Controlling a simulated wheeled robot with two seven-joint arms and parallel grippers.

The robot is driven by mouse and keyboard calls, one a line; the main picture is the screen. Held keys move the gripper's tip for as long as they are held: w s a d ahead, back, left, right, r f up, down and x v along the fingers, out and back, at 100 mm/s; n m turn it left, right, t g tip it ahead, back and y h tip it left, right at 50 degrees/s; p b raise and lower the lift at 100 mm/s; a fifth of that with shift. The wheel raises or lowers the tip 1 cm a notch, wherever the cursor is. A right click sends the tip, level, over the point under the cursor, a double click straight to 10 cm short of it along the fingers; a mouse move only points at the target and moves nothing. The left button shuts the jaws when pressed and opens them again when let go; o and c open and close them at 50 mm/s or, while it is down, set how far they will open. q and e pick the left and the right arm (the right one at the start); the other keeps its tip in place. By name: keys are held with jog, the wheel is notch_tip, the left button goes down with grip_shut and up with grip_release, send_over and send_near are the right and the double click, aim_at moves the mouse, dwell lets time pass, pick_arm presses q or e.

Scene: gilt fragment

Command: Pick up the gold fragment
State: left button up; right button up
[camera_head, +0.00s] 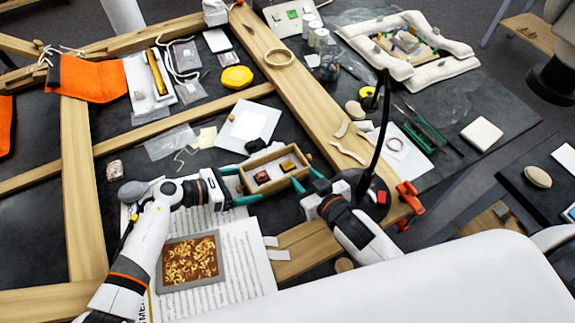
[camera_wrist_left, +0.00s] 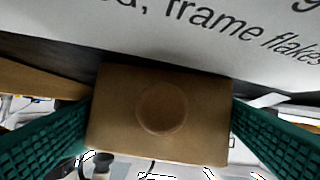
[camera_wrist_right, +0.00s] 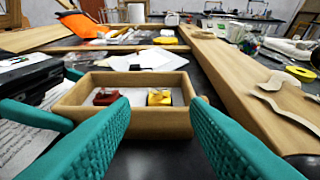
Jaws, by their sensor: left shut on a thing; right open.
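The gold fragment (camera_head: 288,165) lies inside a small open wooden tray (camera_head: 262,158), to the right of a dark red piece (camera_head: 262,177). In the right wrist view the gold fragment (camera_wrist_right: 160,97) looks like a small yellow block on a pale lining. My left gripper (camera_head: 234,186) is shut on the tray's left end. The left wrist view shows its green fingers either side of the tray's end wall (camera_wrist_left: 110,130), which has a round knob. My right gripper (camera_head: 307,179) is open and empty by the tray's right end, its fingers apart.
A grey tray of gold flakes (camera_head: 163,270) lies on a printed sheet (camera_head: 245,262) in front. A wooden beam (camera_head: 330,118) runs behind the right gripper. A black lamp arm (camera_head: 381,125) rises on the right. A white square (camera_head: 250,122) lies behind the wooden tray.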

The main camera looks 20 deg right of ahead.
aim_at(289, 165)
jog(key=x, duration=0.8)
jog(key=shift+w+a+f, duration=0.15)
jog(key=shift+w+f, duration=0.1)
jog(key=shift+f, duration=0.35)
jog(key=c, duration=0.7)
